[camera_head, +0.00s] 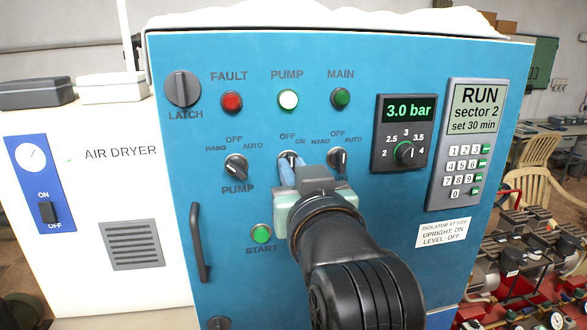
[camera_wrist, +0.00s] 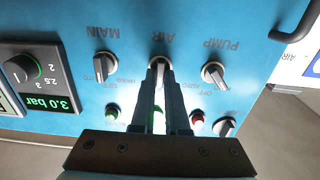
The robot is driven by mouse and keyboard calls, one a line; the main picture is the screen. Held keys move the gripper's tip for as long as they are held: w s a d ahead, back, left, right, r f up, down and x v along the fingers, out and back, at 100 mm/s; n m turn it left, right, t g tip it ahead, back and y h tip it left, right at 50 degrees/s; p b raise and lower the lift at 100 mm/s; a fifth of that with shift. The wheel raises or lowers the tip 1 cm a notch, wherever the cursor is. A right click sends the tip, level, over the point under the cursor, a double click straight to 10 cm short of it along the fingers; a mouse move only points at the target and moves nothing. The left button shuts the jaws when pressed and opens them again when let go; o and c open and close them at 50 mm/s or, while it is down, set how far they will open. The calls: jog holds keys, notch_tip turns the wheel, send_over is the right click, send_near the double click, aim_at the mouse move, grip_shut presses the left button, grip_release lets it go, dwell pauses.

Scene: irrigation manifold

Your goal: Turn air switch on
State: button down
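The air switch is a rotary knob on the blue panel front. In the wrist view, which is upside down, the air switch (camera_wrist: 159,64) sits beside the word AIR, between the fingertips. In the head view its black knob and OFF/ON marks (camera_head: 289,154) show above my gripper. My gripper (camera_head: 288,172) reaches the panel from the front. In the wrist view my gripper (camera_wrist: 160,78) has its two fingers close together, one on each side of the knob, with only a narrow gap. The fingers cover much of the knob, so its exact angle is unclear.
The pump switch (camera_head: 236,167) is left of my gripper, and the main switch (camera_head: 338,160) is close on its right. A green start button (camera_head: 261,233) sits below left. A door handle (camera_head: 200,243) sticks out at the left. A pressure dial (camera_head: 404,152) is at the right.

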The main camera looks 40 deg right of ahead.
jog(key=shift+m, duration=0.3)
jog(key=shift+d+m+p, duration=0.1)
jog(key=shift+m+p, duration=0.45)
jog(key=shift+m, duration=3.55)
jog(key=c, duration=0.9)
grip_release()
jog(key=shift+s, duration=0.1)
jog(key=shift+f, duration=0.1)
